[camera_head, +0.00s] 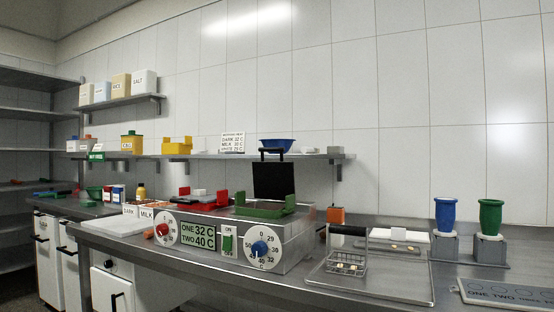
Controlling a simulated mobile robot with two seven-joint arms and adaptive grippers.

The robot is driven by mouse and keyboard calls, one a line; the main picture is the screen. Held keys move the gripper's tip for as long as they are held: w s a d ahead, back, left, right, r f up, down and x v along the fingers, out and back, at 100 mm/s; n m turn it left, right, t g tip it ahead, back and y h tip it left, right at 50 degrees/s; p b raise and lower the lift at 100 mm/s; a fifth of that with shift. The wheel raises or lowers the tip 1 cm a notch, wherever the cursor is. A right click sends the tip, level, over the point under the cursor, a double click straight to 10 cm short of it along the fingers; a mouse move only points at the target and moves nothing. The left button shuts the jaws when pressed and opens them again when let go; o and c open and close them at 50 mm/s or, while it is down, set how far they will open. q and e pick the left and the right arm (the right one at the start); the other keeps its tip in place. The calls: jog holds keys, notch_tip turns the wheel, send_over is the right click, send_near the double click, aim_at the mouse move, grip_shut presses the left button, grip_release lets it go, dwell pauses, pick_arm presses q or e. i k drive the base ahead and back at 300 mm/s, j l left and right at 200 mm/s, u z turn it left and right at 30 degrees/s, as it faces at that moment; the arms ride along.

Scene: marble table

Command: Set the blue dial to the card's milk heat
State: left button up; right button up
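The blue dial (260,248) is a blue knob on a round white scale, on the right of the metal heating unit's front. Its pointer direction is too small to read surely. The display (198,236) reads ONE 32 C and TWO 40 C. A red dial (162,230) sits on the left of the same front. The white card (232,142) stands on the wall shelf; its small lines appear to read dark 32 C, milk 30 C, white 29 C. Neither of my grippers is in view.
A green ON/OFF switch (227,243) sits beside the blue dial. A green tray (265,207) and red tray (203,201) are on top of the unit, with a black upright panel (273,180) behind. A wire basket (347,262) stands right. Blue (445,214) and green (490,216) cups stand farther right.

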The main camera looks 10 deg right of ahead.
aim_at(259, 248)
jog(key=i+j+z, duration=0.15)
jog(key=i, duration=0.3)
jog(key=i+j+z, duration=0.2)
jog(key=i, duration=0.2)
jog(key=i+j+z, duration=0.15)
jog(key=i+j, duration=0.15)
jog(key=i, duration=0.15)
jog(key=i+l+u, duration=0.15)
jog(key=i, duration=0.2)
jog(key=i+l+u, duration=0.15)
jog(key=i+j, duration=0.25)
jog(key=j, duration=0.15)
